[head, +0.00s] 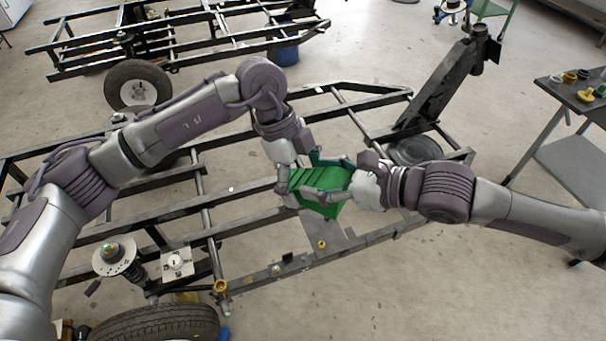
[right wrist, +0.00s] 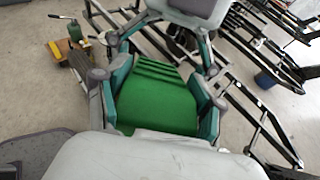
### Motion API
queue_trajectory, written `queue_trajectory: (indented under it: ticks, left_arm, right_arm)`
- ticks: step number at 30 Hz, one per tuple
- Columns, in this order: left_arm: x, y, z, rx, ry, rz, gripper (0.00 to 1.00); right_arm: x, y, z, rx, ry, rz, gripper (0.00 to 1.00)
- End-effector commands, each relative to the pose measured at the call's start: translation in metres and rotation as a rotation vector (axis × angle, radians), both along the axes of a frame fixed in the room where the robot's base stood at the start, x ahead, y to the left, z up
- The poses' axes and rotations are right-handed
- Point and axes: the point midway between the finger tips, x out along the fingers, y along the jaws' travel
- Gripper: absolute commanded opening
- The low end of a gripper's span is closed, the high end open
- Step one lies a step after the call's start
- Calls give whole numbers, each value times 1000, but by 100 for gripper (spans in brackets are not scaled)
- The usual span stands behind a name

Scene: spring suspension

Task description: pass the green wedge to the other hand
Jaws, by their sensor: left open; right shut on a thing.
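The green wedge (head: 325,206) is held in the air over the black frame, with ridges across one end in the right wrist view (right wrist: 155,105). My right gripper (head: 323,180) comes in from the right and is shut on the wedge, its teal-padded fingers on two opposite sides. My left gripper (head: 297,173) comes down from above left and is open. Its fingers reach down at the wedge's ridged end, and its grey body shows at the top of the right wrist view. Whether its fingers touch the wedge cannot be told.
A black tubular vehicle frame (head: 250,226) spreads below both arms, with a tilted black post (head: 437,88) at the back right. A grey table (head: 575,95) with small yellow and dark parts stands at the right. A tyre (head: 155,325) lies at the front left. A second frame is behind.

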Motion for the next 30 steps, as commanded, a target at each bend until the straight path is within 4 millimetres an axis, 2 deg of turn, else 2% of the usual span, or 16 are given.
queue_trajectory:
  ticks: [2, 3, 17, 18, 23, 30]
  left_arm:
    - [0, 0, 0, 0, 0, 0, 94]
    - [0, 0, 0, 0, 0, 0, 90]
    - [0, 0, 0, 0, -1, 0, 14]
    - [1, 0, 2, -2, -2, 0, 9]
    - [1, 0, 1, -3, -1, 1, 9]
    - [0, 0, 1, -3, -1, 0, 9]
  right_arm:
    - [0, 0, 2, 2, -3, 1, 12]
    - [0, 0, 2, 2, -3, 1, 12]
    - [-1, 1, 2, 5, -1, 3, 12]
    - [-1, 1, 2, 5, -1, 3, 69]
    - [-1, 1, 2, 4, -1, 3, 96]
    - [0, 0, 1, 2, -1, 1, 98]
